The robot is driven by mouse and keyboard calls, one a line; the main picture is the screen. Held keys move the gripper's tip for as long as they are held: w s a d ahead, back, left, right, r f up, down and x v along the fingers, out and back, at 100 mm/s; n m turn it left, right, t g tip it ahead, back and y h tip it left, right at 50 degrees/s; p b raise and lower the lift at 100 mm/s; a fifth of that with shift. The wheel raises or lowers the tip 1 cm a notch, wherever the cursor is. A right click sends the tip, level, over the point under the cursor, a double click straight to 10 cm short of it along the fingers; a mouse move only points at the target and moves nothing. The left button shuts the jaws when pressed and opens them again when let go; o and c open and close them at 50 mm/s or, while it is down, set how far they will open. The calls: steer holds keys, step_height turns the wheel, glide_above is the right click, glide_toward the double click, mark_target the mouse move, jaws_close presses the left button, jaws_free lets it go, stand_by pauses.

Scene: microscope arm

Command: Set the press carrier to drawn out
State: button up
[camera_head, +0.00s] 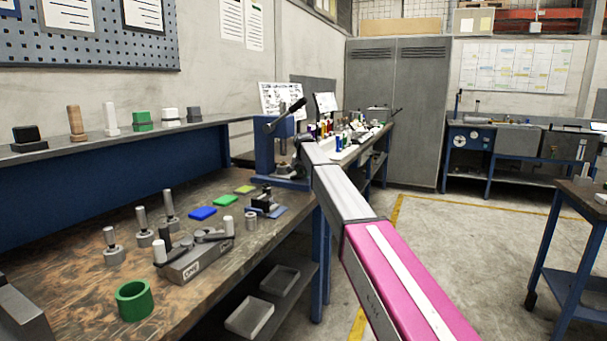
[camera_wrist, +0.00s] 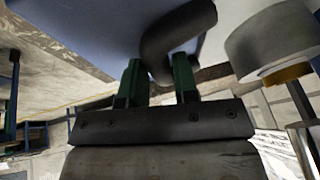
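The blue press (camera_head: 264,148) stands at the far end of the wooden workbench, with a dark lever at its top. My gripper is at the press in the head view; my arm hides its fingers and much of the press front. In the wrist view my gripper (camera_wrist: 158,82) has two green fingers a small distance apart. A dark curved handle (camera_wrist: 180,35) reaches down between them; whether they press on it I cannot tell. A blue surface (camera_wrist: 90,25) lies behind the handle. I cannot make out the press carrier's position.
A grey round part with a brass-coloured ring (camera_wrist: 275,45) is close on the right in the wrist view. The workbench (camera_head: 75,265) holds a green ring (camera_head: 134,300), a grey block with levers (camera_head: 195,258) and several small posts. Open floor (camera_head: 450,235) lies to the right.

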jaws_close()
steer(key=s+d, duration=0.4)
steer(key=d, duration=0.6)
steer(key=shift+d, duration=0.35)
steer(key=shift+o, duration=1.2)
jaws_free()
steer(key=shift+d, duration=0.15)
steer(key=v, duration=1)
steer(key=shift+r, duration=0.35)
steer(key=shift+s, duration=0.2)
